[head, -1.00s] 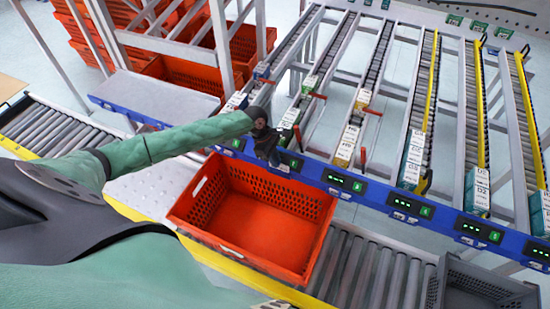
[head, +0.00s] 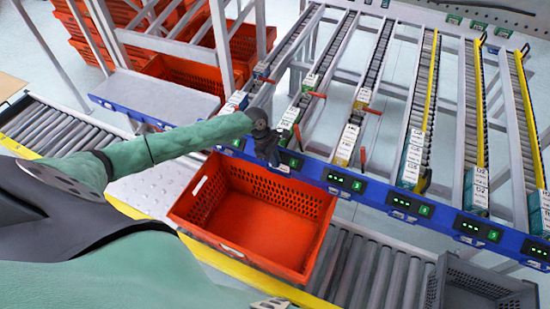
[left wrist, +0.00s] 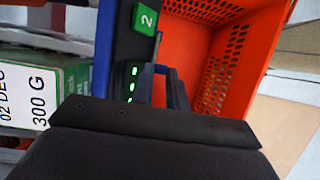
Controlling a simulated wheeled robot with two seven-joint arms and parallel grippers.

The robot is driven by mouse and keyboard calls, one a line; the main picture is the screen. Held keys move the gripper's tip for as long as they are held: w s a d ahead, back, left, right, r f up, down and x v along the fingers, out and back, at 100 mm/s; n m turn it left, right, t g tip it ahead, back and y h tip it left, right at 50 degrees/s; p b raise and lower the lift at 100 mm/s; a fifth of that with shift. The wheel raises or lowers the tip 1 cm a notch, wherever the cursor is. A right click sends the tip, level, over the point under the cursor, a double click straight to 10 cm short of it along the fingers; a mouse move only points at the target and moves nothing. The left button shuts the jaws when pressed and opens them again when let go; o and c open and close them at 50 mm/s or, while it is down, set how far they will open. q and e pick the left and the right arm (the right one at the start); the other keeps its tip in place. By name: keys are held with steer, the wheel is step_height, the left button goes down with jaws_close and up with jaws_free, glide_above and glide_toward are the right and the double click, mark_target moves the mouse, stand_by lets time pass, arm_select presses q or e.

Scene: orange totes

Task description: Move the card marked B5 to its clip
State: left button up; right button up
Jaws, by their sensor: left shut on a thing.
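My left gripper (head: 270,158) is at the blue front rail (head: 375,198) of the flow rack, above the back edge of the orange tote. In the left wrist view its dark fingers (left wrist: 160,88) point at the rail beside a green display with a 2 (left wrist: 145,19). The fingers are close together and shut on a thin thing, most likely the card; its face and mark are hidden. I cannot tell which clip belongs to B5. My right gripper is not in view.
The empty orange tote (head: 255,225) stands on the roller conveyor (head: 360,268) just below the gripper. A grey tote (head: 480,290) is at the lower right. Labelled boxes (head: 347,142) sit in the rack lanes behind the rail; one (left wrist: 38,85) shows close by in the left wrist view.

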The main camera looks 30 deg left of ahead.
arm_select(q)
steer(key=shift+f, duration=0.55)
